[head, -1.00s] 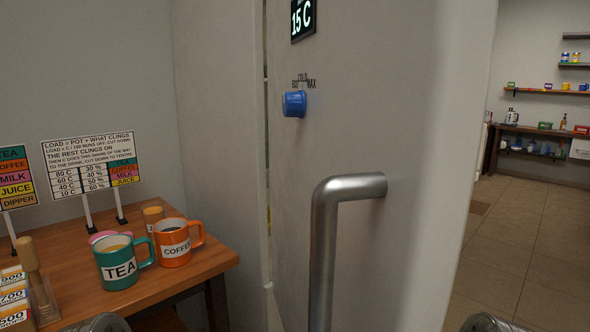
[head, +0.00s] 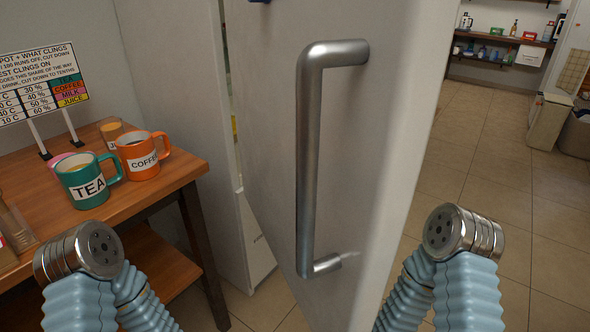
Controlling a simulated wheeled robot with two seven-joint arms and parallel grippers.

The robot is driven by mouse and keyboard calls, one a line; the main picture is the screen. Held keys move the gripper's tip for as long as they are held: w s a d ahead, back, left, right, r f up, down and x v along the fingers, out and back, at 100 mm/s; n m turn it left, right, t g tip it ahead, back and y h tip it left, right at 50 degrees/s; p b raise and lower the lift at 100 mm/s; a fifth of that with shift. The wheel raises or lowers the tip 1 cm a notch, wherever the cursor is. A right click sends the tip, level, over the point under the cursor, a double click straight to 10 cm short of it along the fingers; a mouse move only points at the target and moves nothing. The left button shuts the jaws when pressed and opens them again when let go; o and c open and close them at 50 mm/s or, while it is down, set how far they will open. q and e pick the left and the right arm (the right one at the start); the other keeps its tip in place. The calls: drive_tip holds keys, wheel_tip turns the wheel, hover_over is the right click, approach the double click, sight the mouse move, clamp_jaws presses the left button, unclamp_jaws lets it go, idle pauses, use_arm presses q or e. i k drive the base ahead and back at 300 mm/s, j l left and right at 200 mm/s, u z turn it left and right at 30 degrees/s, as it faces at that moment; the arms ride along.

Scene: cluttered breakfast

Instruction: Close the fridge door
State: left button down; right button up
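The fridge door (head: 272,142) fills the middle of the head view and stands ajar. A narrow gap on its left shows a strip of the fridge interior (head: 258,255) with a white lower part. The long grey metal handle (head: 309,165) runs down the door face, bent inward at both ends. Nothing touches the handle. My two arms show at the bottom left and bottom right as pale blue ribbed sleeves with round metal joints. Neither gripper's fingers can be seen.
A wooden table (head: 165,190) at left holds a green TEA mug (head: 88,185), an orange COFFEE mug (head: 140,160), a small glass (head: 111,131) and a sign (head: 40,85). Tiled floor (head: 485,150) lies open at right. A bin (head: 549,120) stands at far right.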

sight(336, 102)
drive_tip(key=k+j+z, duration=0.3)
drive_tip(key=j+z, duration=0.15)
drive_tip(key=j, duration=0.2)
drive_tip(key=k+j+z, duration=0.4)
drive_tip(key=j, duration=0.15)
drive_tip(key=k+j+z, duration=0.45)
drive_tip(key=i, duration=0.05)
